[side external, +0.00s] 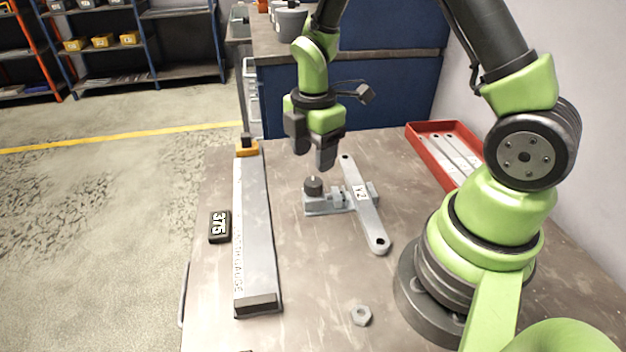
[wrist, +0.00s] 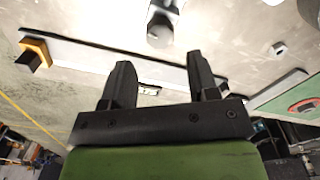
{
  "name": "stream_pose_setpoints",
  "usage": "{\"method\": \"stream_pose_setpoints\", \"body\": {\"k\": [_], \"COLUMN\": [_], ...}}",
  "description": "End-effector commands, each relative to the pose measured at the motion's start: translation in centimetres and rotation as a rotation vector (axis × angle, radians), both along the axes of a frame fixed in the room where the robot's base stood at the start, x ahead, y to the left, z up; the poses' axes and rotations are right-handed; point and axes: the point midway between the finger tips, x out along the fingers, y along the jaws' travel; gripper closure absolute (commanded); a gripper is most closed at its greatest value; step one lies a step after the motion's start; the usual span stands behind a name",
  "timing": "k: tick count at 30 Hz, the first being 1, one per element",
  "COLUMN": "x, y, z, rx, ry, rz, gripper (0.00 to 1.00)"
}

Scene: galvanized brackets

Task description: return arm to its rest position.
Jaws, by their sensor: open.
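My gripper (side external: 312,148) hangs above the workbench, fingers pointing down. It is behind and a little above a clamp fixture (side external: 325,205) with a black knob. Its jaws are apart with nothing between them. In the wrist view the two dark fingers (wrist: 160,75) also stand apart and empty. A flat galvanized bracket (side external: 371,225) with a small white label lies across the fixture, apart from my gripper.
A long grey gauge bar (side external: 255,230) with an orange end lies left of the fixture. A black block marked 375 (side external: 219,227) is beside it. A nut (side external: 361,315) lies in front. A red tray (side external: 412,140) holds several brackets at the back right.

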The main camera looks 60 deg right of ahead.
Motion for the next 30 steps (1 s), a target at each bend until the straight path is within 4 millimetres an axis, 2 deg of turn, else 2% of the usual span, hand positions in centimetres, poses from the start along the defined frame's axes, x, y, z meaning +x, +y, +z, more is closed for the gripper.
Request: {"method": "stream_pose_setpoints", "body": {"k": [8,11,14,16,20,24,30], "x": [0.0,0.0,-0.2,-0.7,-2.6,-5.5,-10.2], "y": [0.0,0.2,0.8,1.4,2.7,4.1,5.9], "z": [0.1,1.3,4.1,6.7,11.5,15.6,19.1], "rx": [-0.001,0.0,0.009,0.028,0.099,0.217,0.439], "ry": [-0.002,-0.026,-0.081,-0.133,-0.229,-0.309,-0.361], "rz": [-0.004,-0.054,-0.188,-0.326,-0.612,-0.914,-1.297], "gripper": [0.45,0.45,0.45,0.45,0.45,0.45,0.45]}}
